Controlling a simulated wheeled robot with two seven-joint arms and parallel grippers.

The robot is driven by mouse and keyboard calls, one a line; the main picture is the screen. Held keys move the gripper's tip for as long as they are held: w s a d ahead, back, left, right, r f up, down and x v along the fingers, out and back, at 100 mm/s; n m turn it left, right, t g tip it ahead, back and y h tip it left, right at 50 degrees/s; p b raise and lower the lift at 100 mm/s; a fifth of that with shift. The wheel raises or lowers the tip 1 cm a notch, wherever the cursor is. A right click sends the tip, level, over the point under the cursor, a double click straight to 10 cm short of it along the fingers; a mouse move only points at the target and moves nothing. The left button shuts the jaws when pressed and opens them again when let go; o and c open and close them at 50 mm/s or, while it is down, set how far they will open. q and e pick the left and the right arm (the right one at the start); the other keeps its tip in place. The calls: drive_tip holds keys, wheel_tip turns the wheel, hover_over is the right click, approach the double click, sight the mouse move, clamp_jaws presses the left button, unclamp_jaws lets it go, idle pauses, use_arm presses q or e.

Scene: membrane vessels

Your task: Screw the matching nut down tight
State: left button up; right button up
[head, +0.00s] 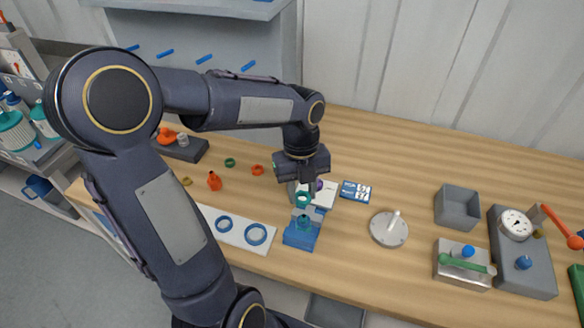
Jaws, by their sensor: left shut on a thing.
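My left gripper (304,187) reaches down over the middle of the bench and is shut on what looks like a teal nut (303,199). A blue block (300,238) with a teal-green fitting (304,223) on top stands just below and in front of the nut. The nut appears above the fitting and apart from it, though the exact gap is hard to judge. A green ring (230,162) and an orange ring (257,170) lie on the wood to the left. My right gripper is not in view.
A white strip (238,228) with two blue rings lies left of the block. A white piece (325,196) and a blue card (355,191) lie close behind. To the right are a grey disc with a peg (389,229), a grey bin (457,206) and a gauge unit (522,265).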

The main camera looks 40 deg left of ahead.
sight(304, 216)
use_arm(q)
drive_tip(key=shift+s+d+r+m, duration=0.1)
drive_tip(key=shift+d+r+m, duration=0.2)
drive_tip(key=shift+m, duration=0.5)
drive_tip(key=shift+d+f+m+p, duration=0.2)
drive_tip(key=shift+f+m+p, duration=0.1)
drive_tip(key=shift+m, duration=0.1)
drive_tip(key=shift+f, duration=0.1)
wheel_tip(304, 216, down, 4)
drive_tip(key=b, duration=0.4)
drive_tip(key=shift+f+b, duration=0.55)
drive_tip(key=shift+f, duration=0.35)
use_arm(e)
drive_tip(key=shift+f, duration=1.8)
use_arm(q)
drive_tip(key=o, duration=1)
drive_tip(key=shift+o, duration=0.2)
drive_tip(key=shift+r, duration=0.15)
